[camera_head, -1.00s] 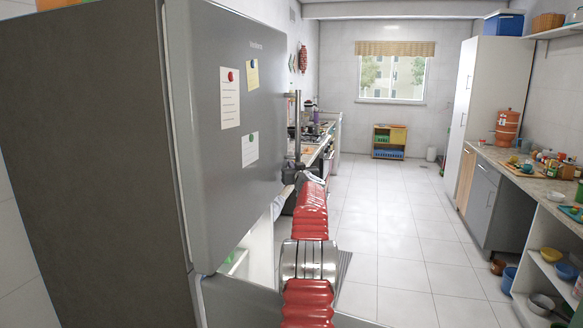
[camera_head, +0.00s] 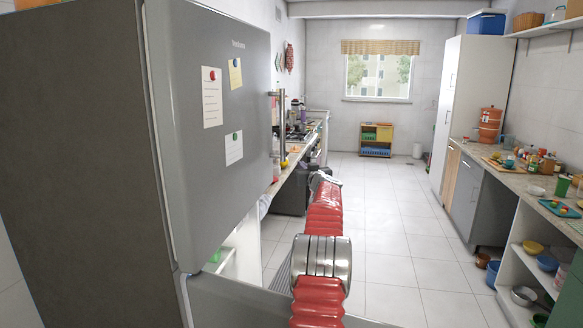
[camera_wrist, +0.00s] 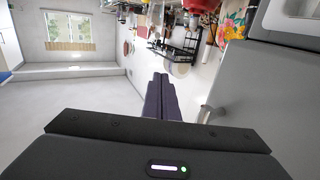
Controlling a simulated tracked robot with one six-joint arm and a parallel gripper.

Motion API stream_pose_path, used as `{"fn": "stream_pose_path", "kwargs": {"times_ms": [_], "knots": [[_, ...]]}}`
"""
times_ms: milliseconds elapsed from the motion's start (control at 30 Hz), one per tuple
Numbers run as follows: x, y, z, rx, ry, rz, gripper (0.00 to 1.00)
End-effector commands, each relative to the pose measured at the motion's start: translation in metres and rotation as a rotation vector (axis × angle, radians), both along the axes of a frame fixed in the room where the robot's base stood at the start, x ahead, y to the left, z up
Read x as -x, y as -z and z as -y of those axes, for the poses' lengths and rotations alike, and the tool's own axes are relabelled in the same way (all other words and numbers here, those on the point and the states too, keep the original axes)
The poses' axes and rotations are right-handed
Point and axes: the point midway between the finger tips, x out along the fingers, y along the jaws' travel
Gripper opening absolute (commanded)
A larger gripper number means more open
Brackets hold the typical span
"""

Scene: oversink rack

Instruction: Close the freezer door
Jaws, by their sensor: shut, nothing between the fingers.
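The grey fridge-freezer (camera_head: 75,150) stands at the left of the head view. Its upper door (camera_head: 215,175) carries pinned notes and a vertical handle (camera_head: 281,125); I cannot tell whether it is fully closed. A lower door (camera_head: 235,300) stands open, swung out across the bottom of the view, and white interior shows above it. The pictures do not label which door is the freezer's. My gripper (camera_wrist: 160,97) is shut and empty in the wrist view. In the head view its end is small, right of the handle and apart from it. A grey panel (camera_wrist: 260,90) is beside it in the wrist view.
A counter (camera_head: 312,125) with a stove and kitchen items runs beyond the fridge on the left. Cabinets and a worktop (camera_head: 530,180) line the right, with bowls on open shelves. The tiled floor (camera_head: 380,215) between is clear. A small coloured shelf (camera_head: 377,140) stands under the window.

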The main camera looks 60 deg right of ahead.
Motion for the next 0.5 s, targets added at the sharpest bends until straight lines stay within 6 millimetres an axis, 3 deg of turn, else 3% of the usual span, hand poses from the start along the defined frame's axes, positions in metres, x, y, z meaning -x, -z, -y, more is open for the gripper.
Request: {"fn": "stream_pose_path", "kwargs": {"times_ms": [200,500], "knots": [[0.029,0.0,0.008,-0.001,0.001,0.001,0.0],[0.037,0.0,0.009,0.0,0.0,0.0,0.0]]}}
